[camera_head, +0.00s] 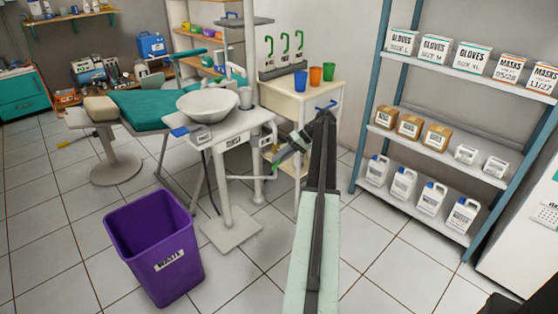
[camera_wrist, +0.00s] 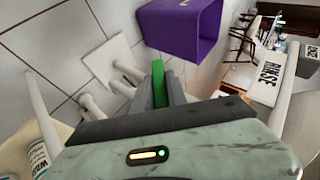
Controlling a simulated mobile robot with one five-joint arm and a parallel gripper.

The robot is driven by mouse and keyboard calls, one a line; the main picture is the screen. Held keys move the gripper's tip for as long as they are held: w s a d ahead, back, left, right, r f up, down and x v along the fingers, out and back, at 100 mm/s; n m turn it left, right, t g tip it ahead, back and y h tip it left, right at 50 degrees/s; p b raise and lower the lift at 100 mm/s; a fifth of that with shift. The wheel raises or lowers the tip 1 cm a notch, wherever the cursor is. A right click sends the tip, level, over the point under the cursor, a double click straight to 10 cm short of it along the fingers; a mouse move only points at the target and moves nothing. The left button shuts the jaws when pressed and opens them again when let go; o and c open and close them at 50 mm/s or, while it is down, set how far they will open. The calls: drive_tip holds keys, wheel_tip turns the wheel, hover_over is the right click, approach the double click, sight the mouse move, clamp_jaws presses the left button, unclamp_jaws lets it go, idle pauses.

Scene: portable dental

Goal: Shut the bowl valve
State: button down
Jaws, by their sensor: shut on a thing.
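The white bowl (camera_head: 207,104) sits on a white stand in the head view. A green valve handle (camera_wrist: 158,80) shows between the fingers of my gripper (camera_wrist: 164,88) in the wrist view, and the gripper is shut on it. In the head view, my gripper (camera_head: 277,160) reaches down and left beside the bowl stand, near the thin white pipe. Only a small green bit of the handle (camera_head: 274,169) shows there. The fingers hide part of the handle, and I cannot tell which way the valve is turned.
A purple waste bin (camera_head: 153,245) stands on the floor front left. A white cart (camera_head: 300,100) with coloured cups stands just behind my arm. A shelf (camera_head: 460,75) with boxes and jugs is at the right.

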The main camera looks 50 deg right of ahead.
drive_tip(key=c, duration=1.3)
unclamp_jaws()
drive_tip(key=shift+s+d, duration=0.15)
drive_tip(key=shift+r, duration=0.1)
drive_tip(key=p+v, duration=0.5)
drive_tip(key=v, duration=0.2)
drive_tip(key=shift+s+d+r, duration=0.1)
drive_tip(key=shift+d+r, duration=0.05)
drive_tip(key=shift+r, duration=0.05)
